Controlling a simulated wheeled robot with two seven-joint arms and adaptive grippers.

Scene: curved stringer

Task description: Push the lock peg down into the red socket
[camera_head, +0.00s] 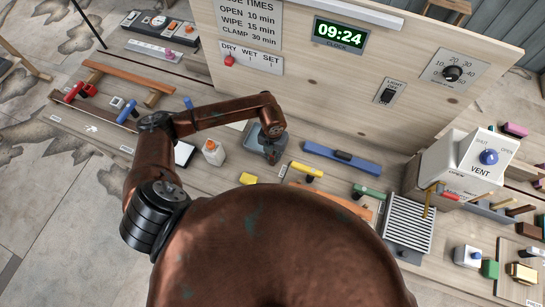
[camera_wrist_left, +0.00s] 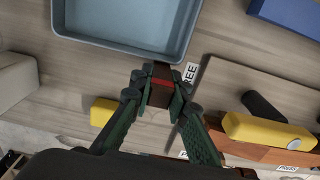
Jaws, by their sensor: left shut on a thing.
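My left gripper (camera_head: 270,152) is beside the blue-grey tray (camera_head: 250,143) on the bench, and its fingertips are small in the head view. In the left wrist view the left gripper (camera_wrist_left: 163,92) is shut on a small dark brown block with a red band (camera_wrist_left: 161,84), just off the tray's rim (camera_wrist_left: 125,47). I cannot tell whether this block is the lock peg. I cannot make out a red socket with certainty. My right gripper is not in view; a large brown arm part of mine hides the lower middle of the head view.
A yellow block (camera_head: 248,178) and a yellow clamp with a black handle (camera_head: 306,171) lie near the gripper. A blue bar (camera_head: 342,158) lies behind. A white vent box (camera_head: 460,165) and a ribbed grille (camera_head: 408,222) stand right. A red clamp (camera_head: 80,92) is far left.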

